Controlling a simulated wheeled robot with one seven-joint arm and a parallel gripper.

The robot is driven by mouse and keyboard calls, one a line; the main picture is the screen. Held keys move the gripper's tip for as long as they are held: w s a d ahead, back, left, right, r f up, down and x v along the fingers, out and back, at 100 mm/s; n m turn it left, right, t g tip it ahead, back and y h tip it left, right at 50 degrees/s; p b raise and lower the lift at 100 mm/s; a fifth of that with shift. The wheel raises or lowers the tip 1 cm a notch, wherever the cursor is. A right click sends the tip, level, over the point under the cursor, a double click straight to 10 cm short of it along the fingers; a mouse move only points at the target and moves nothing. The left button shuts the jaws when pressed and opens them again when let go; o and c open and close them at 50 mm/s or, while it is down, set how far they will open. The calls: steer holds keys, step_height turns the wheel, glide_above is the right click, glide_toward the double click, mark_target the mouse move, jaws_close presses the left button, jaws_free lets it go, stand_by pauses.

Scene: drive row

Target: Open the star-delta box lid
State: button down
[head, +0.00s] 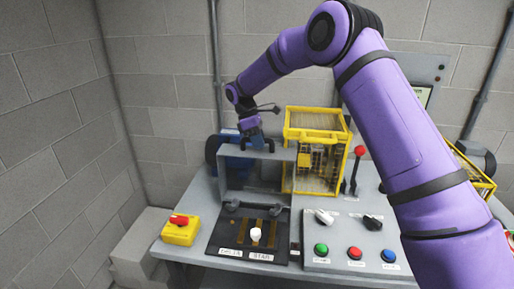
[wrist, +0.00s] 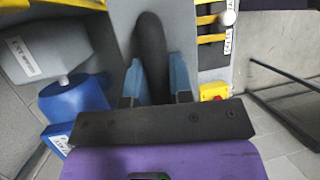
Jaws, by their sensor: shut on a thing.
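The star-delta box (head: 224,240) sits at the front left of the bench, with DELTA and STAR labels, brass-coloured bars and a white knob (head: 256,234) inside. Its grey lid (head: 262,172) stands raised, roughly upright, at the back of the box. My gripper (head: 252,138) is at the lid's top edge. In the wrist view, my gripper (wrist: 157,82) has its blue fingers shut on a dark handle (wrist: 151,45) of the lid. The white knob (wrist: 227,17) also shows there. The arm hides part of the grip in the head view.
A yellow cage (head: 318,125) stands right of the lid, close to it. A blue motor (wrist: 75,103) is behind the lid. A yellow box with a red button (head: 181,229) is at left. A control panel (head: 330,262) with knobs and buttons lies right, beside a red-topped lever (head: 358,160).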

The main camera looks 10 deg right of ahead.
steer(key=shift+w+d+f, duration=0.1)
steer(key=shift+w+d, duration=0.1)
steer(key=shift+w, duration=0.3)
steer(key=shift+w+d+f, duration=0.1)
steer(key=shift+w+d, duration=0.05)
steer(key=shift+w, duration=0.35)
steer(key=c, duration=1)
jaws_free()
steer(key=v, duration=1)
steer(key=shift+w+a+r, duration=0.1)
steer(key=shift+r, duration=0.25)
